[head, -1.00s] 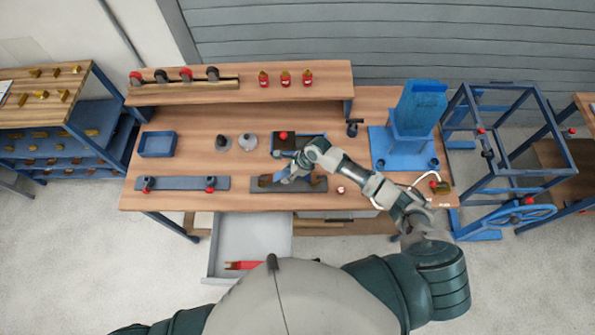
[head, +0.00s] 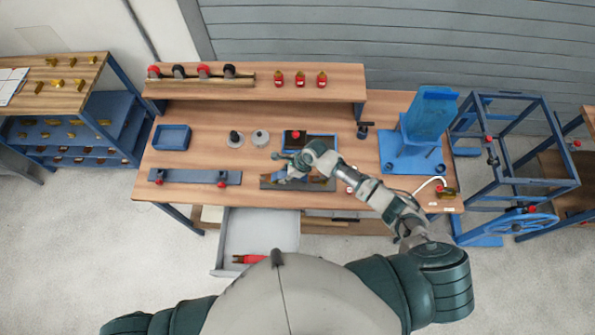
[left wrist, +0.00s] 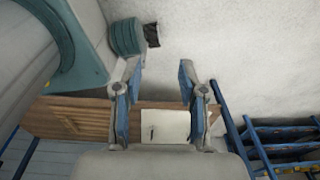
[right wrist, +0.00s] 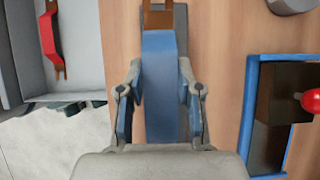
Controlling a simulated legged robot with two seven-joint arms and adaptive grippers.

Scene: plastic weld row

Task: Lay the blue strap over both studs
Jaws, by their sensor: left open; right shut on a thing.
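The blue strap (right wrist: 160,85) is between the fingers of my right gripper (right wrist: 160,105), which is shut on it. I cannot tell whether the strap touches the plate or the studs. My left gripper (left wrist: 160,98) is open and empty in the left wrist view, outside the head view.
A blue tray with a dark block and red knob (right wrist: 312,102) lies behind the plate. A bar with red knobs (head: 192,177) lies to the left. A blue stand (head: 412,145) is at the right. An open drawer (head: 262,230) juts out in front.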

